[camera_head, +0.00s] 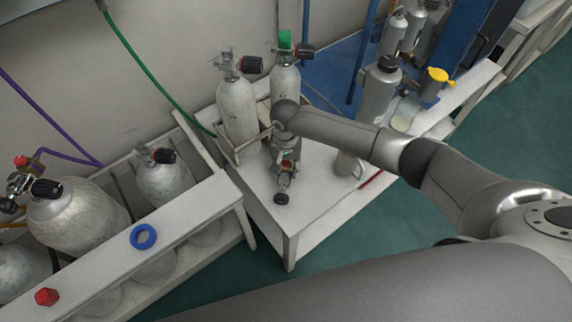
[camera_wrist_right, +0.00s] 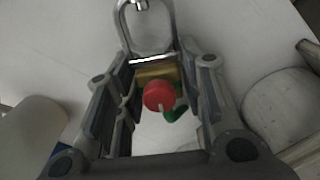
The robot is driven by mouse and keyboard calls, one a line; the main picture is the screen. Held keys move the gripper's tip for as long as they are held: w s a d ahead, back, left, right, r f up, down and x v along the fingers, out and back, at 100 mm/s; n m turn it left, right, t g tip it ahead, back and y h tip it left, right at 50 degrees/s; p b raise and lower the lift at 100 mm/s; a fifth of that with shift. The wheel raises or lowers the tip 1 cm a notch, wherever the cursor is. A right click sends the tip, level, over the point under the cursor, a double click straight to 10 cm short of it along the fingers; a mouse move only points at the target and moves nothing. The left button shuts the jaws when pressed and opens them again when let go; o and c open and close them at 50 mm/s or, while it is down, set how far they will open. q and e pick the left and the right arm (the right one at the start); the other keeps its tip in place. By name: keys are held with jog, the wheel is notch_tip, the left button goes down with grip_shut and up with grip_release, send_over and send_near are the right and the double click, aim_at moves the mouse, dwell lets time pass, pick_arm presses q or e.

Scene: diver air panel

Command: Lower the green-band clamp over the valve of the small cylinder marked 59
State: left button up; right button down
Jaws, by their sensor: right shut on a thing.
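My right gripper (camera_head: 286,166) reaches over the white table and points down. In the right wrist view (camera_wrist_right: 155,100) it is shut on a clamp with a steel yoke (camera_wrist_right: 122,22), a brass block (camera_wrist_right: 150,74) and a red knob (camera_wrist_right: 158,95). A bit of green (camera_wrist_right: 176,113) shows behind the knob. Two grey cylinders with black-knobbed valves stand at the table's back: a left one (camera_head: 238,112) and a right one (camera_head: 285,82) with a green piece on top (camera_head: 286,40). A smaller cylinder (camera_head: 163,182) stands in the left rack. No number 59 is legible. My left gripper is not in view.
A black cap (camera_head: 281,198) lies on the white table (camera_head: 300,215). A green hose (camera_head: 150,72) hangs down the wall. More cylinders (camera_head: 378,92) stand at right.

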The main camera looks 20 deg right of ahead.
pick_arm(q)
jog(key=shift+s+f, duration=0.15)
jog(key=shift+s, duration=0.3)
pick_arm(e)
jog(key=shift+f, duration=0.45)
jog(key=c, duration=0.9)
grip_release()
